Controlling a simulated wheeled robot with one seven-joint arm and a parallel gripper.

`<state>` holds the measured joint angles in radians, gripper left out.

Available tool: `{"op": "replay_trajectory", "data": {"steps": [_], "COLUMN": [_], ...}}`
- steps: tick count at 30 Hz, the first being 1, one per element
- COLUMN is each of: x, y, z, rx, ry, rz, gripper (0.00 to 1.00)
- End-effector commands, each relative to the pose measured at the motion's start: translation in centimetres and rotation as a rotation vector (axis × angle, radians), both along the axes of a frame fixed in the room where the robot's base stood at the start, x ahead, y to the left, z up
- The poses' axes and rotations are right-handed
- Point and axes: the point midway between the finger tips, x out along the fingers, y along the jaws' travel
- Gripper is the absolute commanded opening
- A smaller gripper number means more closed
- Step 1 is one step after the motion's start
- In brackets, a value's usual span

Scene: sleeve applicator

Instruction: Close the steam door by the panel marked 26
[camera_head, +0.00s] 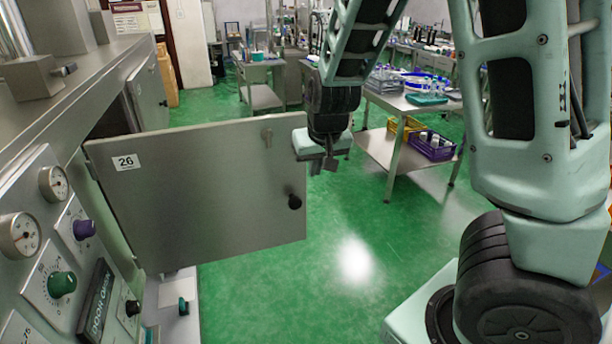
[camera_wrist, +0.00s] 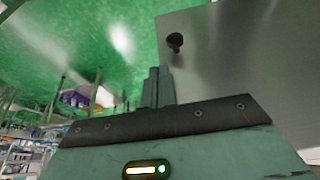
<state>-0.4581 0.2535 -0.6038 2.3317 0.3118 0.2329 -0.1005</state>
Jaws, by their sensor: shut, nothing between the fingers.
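The steam door (camera_head: 200,190) is a grey metal panel marked 26 at its upper left. It stands wide open, swung out from the machine's front on its left-hand side. A black knob (camera_head: 294,202) sits near its free right edge. My gripper (camera_head: 318,166) is shut and empty, just right of the door's upper free edge; I cannot tell whether it touches. In the wrist view the shut fingers (camera_wrist: 157,86) show beside the door's edge, with the door panel (camera_wrist: 240,60) to the right and its knob (camera_wrist: 175,41) beyond the fingertips.
The machine's control panel (camera_head: 50,262) with gauges and knobs is at the left, with a dark opening (camera_head: 112,118) behind the door. A steel table (camera_head: 400,150) with crates stands at the back right. Green floor (camera_head: 330,270) is clear in front of the door.

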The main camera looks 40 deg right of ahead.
Motion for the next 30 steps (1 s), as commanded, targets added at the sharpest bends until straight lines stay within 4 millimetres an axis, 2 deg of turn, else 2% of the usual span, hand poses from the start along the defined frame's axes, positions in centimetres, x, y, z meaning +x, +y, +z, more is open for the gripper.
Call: {"op": "replay_trajectory", "data": {"steps": [18,20,24,30], "x": [3.4,4.6,6.2,7.2], "y": [-1.1,-1.4,-1.9,-2.1], "z": [-9.6,-8.8,-8.8,-9.0], "rx": [0.003,0.001,0.001,0.002], "ry": [0.004,0.002,0.002,0.001], "rz": [-0.003,-0.001,0.000,0.001], "gripper": [0.00,0.00,0.00,0.00]}}
